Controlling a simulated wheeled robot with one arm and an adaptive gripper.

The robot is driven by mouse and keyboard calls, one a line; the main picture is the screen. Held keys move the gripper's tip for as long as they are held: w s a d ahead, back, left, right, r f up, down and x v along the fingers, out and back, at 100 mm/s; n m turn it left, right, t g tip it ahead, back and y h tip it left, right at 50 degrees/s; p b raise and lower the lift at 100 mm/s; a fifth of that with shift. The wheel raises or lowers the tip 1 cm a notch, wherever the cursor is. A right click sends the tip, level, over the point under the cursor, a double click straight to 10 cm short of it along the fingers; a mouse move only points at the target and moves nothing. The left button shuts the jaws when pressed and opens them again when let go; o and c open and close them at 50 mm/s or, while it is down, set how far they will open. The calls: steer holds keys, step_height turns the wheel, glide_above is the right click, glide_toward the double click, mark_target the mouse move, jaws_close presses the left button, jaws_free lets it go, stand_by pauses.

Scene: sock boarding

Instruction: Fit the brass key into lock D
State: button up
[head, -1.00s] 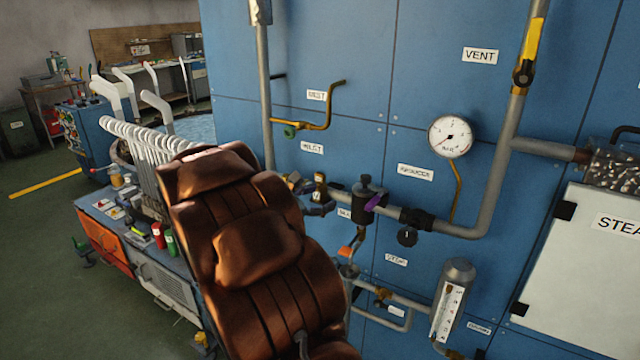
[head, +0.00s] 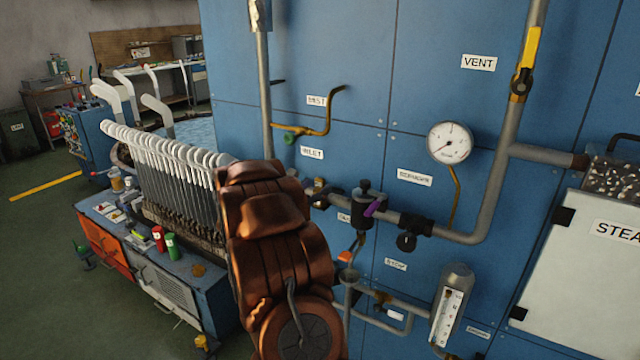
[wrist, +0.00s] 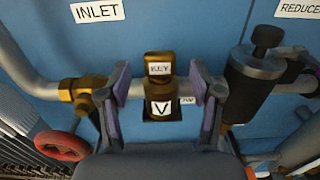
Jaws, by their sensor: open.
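The brass key (wrist: 159,66) is a block with a white KEY label, in the middle of the wrist view. It sits directly above a brass block marked V (wrist: 161,107) on the grey pipe; whether it is seated in that block I cannot tell. My gripper (wrist: 160,73) is open, with one purple-padded finger on each side of the key and a gap at both sides. In the head view the key (head: 319,184) shows small beside my brown arm, which hides most of the gripper. I cannot make out a lock marked D in either view.
A grey pipe (wrist: 46,88) runs across the blue panel behind the key. A dark cylindrical fitting (wrist: 252,85) stands close right of my fingers; a red ring handle (wrist: 62,145) is lower left. In the head view, white sock forms (head: 170,160) stand left of my arm.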

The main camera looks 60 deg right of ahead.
mark_target(318, 185)
steer(key=shift+d+p, duration=0.4)
steer(key=shift+d, duration=1.1)
steer(key=shift+c, duration=0.3)
jaws_close()
